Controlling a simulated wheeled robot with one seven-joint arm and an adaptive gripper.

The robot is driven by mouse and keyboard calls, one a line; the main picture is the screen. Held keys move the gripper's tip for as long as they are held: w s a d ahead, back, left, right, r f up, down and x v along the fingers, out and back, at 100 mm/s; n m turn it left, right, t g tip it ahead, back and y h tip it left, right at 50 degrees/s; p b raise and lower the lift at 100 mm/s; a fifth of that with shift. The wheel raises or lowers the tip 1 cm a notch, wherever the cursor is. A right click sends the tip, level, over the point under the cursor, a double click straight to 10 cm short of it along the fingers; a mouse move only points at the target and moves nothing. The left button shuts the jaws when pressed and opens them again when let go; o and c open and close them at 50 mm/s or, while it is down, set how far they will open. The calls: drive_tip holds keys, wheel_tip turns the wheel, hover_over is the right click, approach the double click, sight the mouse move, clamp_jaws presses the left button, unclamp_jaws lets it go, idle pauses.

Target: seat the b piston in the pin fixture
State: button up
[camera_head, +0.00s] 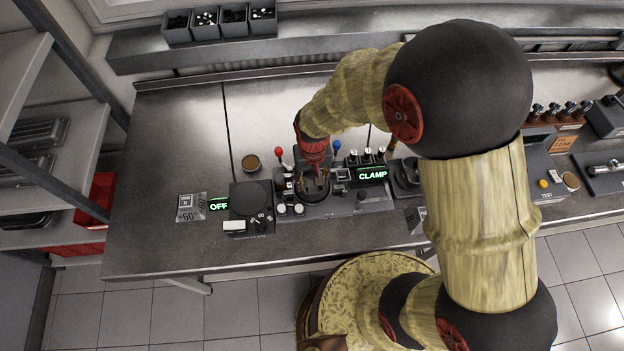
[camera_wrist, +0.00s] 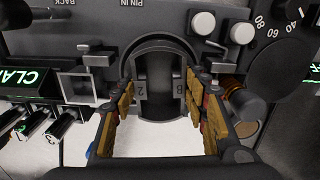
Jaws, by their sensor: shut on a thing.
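My gripper (camera_head: 314,180) reaches down over the pin fixture (camera_head: 340,207), a dark block with white buttons. In the wrist view its two fingers (camera_wrist: 160,112) stand on either side of a dark piston (camera_wrist: 159,78), which they grip. Marks that look like "2" and "B" show beside the piston's middle. The piston sits within the curved dark cradle of the fixture (camera_wrist: 105,28); whether it rests fully on the bottom is hidden. A lit green "CLAMP" sign (camera_head: 372,174) stands at the fixture's right in the head view.
A heater with a round dark plate (camera_head: 248,198) and a lit "OFF" sign (camera_head: 219,204) stand left of the fixture. Small levers with red (camera_head: 278,151) and blue (camera_head: 337,145) knobs rise behind. The bench (camera_head: 160,150) is clear at far left.

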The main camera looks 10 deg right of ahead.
drive_tip(key=o, duration=1.6)
drive_tip(key=shift+o, duration=0.9)
drive_tip(key=shift+o, duration=1.2)
drive_tip(key=shift+r, duration=0.1)
drive_tip(key=shift+r+p, duration=2.35)
drive_tip(key=shift+r, duration=0.7)
